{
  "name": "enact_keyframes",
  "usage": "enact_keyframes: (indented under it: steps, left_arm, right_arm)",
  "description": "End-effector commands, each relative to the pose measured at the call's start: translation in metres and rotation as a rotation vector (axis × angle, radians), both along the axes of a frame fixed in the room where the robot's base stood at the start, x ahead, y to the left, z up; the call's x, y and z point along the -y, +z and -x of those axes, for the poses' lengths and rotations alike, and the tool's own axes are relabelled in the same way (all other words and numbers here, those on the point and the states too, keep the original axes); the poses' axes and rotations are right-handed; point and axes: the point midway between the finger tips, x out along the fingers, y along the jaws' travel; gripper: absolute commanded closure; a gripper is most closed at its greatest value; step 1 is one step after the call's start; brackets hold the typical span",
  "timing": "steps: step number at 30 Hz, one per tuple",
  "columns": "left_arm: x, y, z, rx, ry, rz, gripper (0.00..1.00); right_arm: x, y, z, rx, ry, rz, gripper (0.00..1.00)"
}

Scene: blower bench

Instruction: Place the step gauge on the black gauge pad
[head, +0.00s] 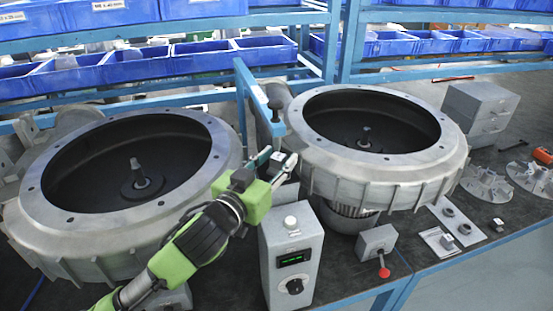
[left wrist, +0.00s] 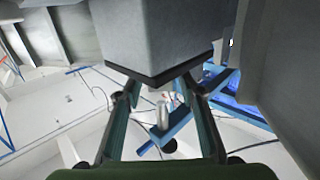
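I cannot make out the step gauge for certain. A small grey metal piece (head: 464,229) lies at the right bench edge, beside a small dark square (head: 447,241) on a white sheet; I cannot tell whether these are the gauge and the black gauge pad. My left gripper (head: 275,158) is between the two blower housings, above and behind the grey control box (head: 291,255). In the left wrist view its fingers (left wrist: 161,88) are apart, with nothing clearly held. A grey block (left wrist: 170,35) with a black lower edge fills the upper middle there. My right gripper is out of view.
The left blower housing (head: 60,232) and the right blower housing (head: 345,165) crowd the arm. A red-knobbed lever box (head: 376,245), impellers (head: 487,184), a plate with rings (head: 455,214) and a grey drawer cabinet (head: 480,105) occupy the right bench. Blue bins (head: 135,65) stand behind.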

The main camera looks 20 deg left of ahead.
Motion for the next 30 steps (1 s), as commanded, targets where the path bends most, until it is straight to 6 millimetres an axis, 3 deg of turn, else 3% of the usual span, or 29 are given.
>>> enact_keyframes:
  steps: [12,17,22,24,30]
  left_arm:
    - [0.0,0.003,0.003,0.0,-0.001,-0.001,0.63]
    - [-0.004,0.001,0.025,0.0,-0.002,0.0,0.63]
    - [-0.01,0.003,0.061,0.0,-0.003,-0.001,0.63]
    - [-0.012,0.011,0.065,-0.006,0.001,0.002,0.63]
    - [-0.015,0.012,0.081,-0.006,0.001,0.004,0.63]
  right_arm:
    - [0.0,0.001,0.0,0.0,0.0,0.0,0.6]
    - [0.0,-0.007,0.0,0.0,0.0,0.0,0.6]
    - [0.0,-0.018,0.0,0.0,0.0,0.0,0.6]
    - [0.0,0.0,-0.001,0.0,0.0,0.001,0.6]
    - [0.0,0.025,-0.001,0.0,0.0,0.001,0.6]
